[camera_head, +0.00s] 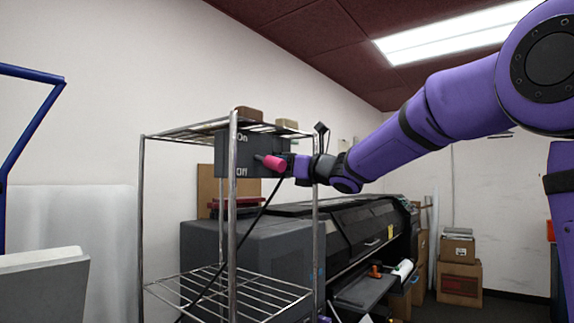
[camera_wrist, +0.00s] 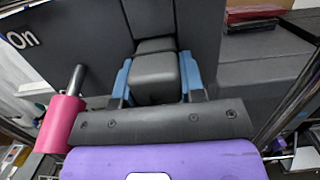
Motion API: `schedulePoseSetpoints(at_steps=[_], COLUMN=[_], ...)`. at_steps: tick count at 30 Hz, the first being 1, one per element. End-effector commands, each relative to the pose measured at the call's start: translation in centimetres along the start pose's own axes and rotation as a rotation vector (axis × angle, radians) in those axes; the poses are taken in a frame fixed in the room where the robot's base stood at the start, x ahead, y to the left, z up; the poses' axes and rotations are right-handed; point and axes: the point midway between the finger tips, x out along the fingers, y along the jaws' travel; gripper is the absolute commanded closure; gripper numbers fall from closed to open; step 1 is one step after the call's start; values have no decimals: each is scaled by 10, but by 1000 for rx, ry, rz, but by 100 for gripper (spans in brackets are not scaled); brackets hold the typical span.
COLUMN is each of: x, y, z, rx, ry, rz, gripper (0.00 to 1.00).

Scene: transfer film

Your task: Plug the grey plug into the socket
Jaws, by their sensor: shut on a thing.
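My gripper (camera_wrist: 155,80) has blue fingers on either side of a dark grey block, the grey plug (camera_wrist: 156,78), and is shut on it. The plug's far end lies against or very close to another dark grey block (camera_wrist: 156,45) on the panel side, perhaps the socket; I cannot tell whether they are joined. In the head view my gripper (camera_head: 289,167) is at the right side of the dark On/Off panel (camera_head: 227,160), partly behind a pink lever handle (camera_head: 274,163). The plug cannot be made out there.
The pink handle (camera_wrist: 60,124) is close on the left of my gripper in the wrist view. A black cable (camera_head: 252,218) hangs below the panel. A metal wire rack (camera_head: 233,260) has posts around the panel. A large dark printer (camera_head: 340,225) stands behind.

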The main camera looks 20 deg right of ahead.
Motion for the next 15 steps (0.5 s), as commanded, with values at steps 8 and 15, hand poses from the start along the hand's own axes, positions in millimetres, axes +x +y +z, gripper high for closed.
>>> schedulePoseSetpoints(at_steps=[8,15], x=[-5,-13], y=[0,0], z=[2,2], rx=[-1,1], ry=[-2,-1], rz=[0,0], gripper=[87,87])
